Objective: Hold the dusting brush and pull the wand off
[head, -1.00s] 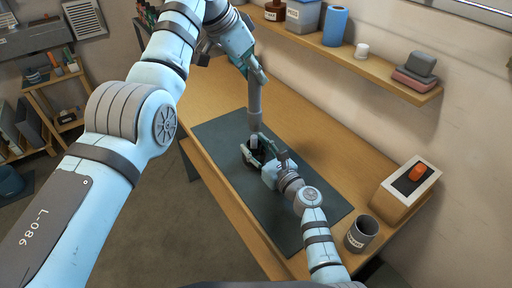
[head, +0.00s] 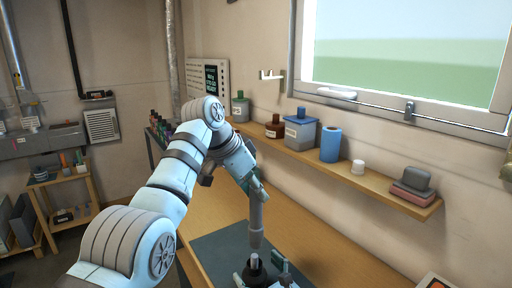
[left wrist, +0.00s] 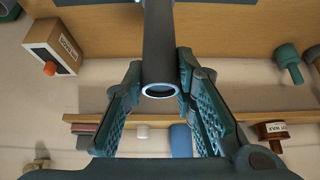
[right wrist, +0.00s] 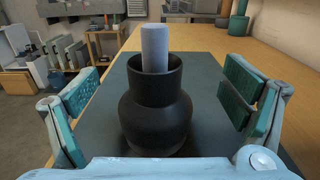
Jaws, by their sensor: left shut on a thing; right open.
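The wand (head: 257,215) is a grey tube hanging nearly upright in the head view. My left gripper (head: 256,185) is shut on it. In the left wrist view the wand (left wrist: 158,45) sits between the fingers (left wrist: 158,85), its open round end showing. The dusting brush (head: 254,272) stands below, dark, with a pale grey peg on top; a small gap separates peg and wand. In the right wrist view the brush (right wrist: 155,115) stands upright on the mat. My right gripper (right wrist: 160,100) is open, with one finger on each side of the brush, apart from it.
The brush is on a dark mat (head: 222,250) on the wooden bench (head: 310,250). A wall shelf (head: 300,151) behind holds a blue roll (head: 331,144), a lidded container (head: 300,133) and stacked blocks (head: 413,186). A window (head: 410,60) is above.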

